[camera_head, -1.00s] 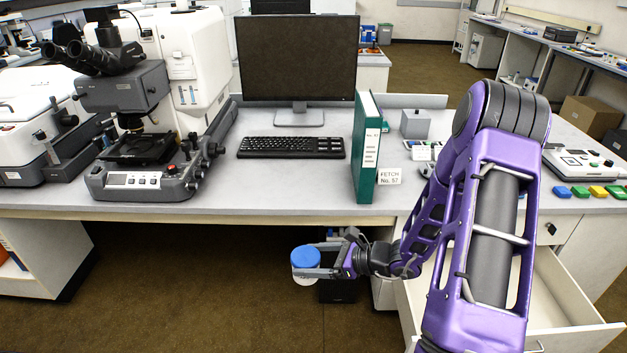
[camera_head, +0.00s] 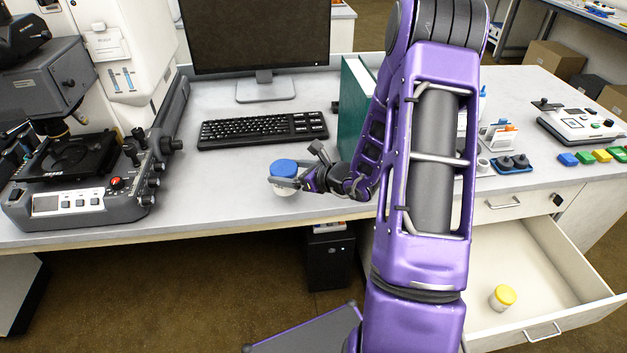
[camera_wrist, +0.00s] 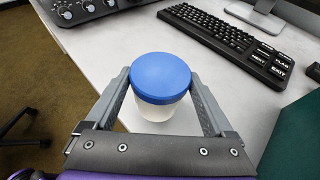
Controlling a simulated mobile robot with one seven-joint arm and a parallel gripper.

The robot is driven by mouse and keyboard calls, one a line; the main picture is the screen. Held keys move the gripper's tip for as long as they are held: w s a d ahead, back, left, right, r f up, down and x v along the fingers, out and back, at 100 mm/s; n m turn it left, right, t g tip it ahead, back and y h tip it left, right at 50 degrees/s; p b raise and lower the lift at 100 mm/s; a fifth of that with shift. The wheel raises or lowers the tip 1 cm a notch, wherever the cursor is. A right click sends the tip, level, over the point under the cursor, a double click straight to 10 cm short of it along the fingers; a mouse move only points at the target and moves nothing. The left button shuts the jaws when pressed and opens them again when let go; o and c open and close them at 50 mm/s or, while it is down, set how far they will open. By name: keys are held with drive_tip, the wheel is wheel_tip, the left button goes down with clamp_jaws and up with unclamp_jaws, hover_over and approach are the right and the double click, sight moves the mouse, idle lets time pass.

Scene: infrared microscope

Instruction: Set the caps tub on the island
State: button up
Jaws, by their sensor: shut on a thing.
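A white tub with a blue lid (camera_head: 284,175) is held between the fingers of my gripper (camera_head: 287,182). The wrist view shows the tub (camera_wrist: 160,85) upright, with one finger on each side of it. It is over the front part of the grey bench (camera_head: 225,185), in front of the keyboard. I cannot tell whether its base touches the bench top. No label naming the tub can be read.
A keyboard (camera_head: 262,130) and monitor (camera_head: 257,40) stand behind the tub. A microscope (camera_head: 75,170) is to the left, and a green binder (camera_head: 354,105) stands close to my arm. An open drawer (camera_head: 530,265) holds a yellow-lidded tub (camera_head: 502,297).

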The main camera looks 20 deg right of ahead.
drive_tip(key=w+d+r+m+t+h+b, duration=0.2)
drive_tip(key=w+d+r+m+h, duration=0.2)
drive_tip(key=d+r+m+h, duration=0.4)
drive_tip(key=shift+n+y, duration=0.3)
drive_tip(key=shift+n, duration=0.4)
drive_tip(key=f, duration=0.4)
drive_tip(key=d+f+b, duration=0.1)
drive_tip(key=f, duration=0.3)
drive_tip(key=d+f, duration=0.1)
drive_tip(key=f, duration=0.3)
drive_tip(key=shift+s, duration=0.15)
drive_tip(key=shift+f+b, duration=0.2)
drive_tip(key=shift+b, duration=0.2)
drive_tip(key=o, duration=1.1)
drive_tip(key=shift+r, duration=0.1)
drive_tip(key=shift+o, duration=0.2)
